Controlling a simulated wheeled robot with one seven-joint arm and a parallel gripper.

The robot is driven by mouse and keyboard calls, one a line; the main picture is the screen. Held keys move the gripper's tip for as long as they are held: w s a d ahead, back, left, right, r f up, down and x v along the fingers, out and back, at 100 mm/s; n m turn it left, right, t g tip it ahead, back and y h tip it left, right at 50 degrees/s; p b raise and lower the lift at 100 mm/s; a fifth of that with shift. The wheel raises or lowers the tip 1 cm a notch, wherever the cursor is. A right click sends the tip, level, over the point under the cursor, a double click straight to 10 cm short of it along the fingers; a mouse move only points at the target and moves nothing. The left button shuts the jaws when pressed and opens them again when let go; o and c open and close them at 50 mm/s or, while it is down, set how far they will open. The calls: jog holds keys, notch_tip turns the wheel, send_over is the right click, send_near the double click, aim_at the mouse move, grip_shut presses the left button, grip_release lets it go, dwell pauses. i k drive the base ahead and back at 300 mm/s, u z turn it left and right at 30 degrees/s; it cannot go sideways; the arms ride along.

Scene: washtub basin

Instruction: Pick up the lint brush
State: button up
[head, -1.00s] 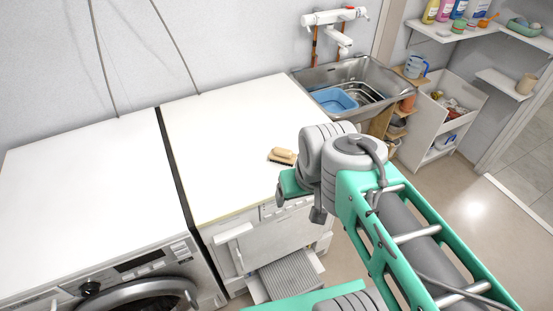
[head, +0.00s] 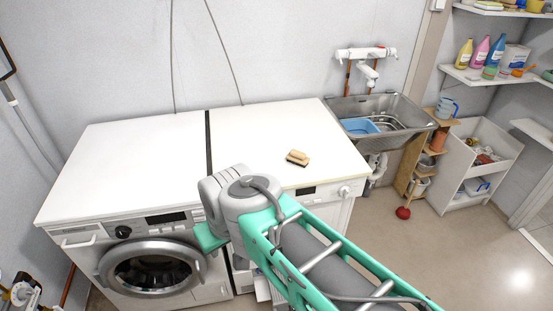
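The lint brush (head: 298,158) lies on the white top of the right-hand machine, near its front edge. It has a tan wooden back and a dark underside. My arm crosses the lower middle of the head view, in front of the machines. My gripper is not visible; only arm links show, below and left of the brush and apart from it. Nothing covers the brush.
A washing machine (head: 155,265) stands on the left, with a bare white top (head: 140,160). A metal sink (head: 400,112) with a blue basin (head: 360,127) is at the right. Shelves and a white cabinet (head: 470,160) stand farther right. The floor at lower right is clear.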

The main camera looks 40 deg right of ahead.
aim_at(300, 158)
jog(key=u, duration=0.55)
jog(key=i, duration=1.1)
jog(key=u, duration=0.05)
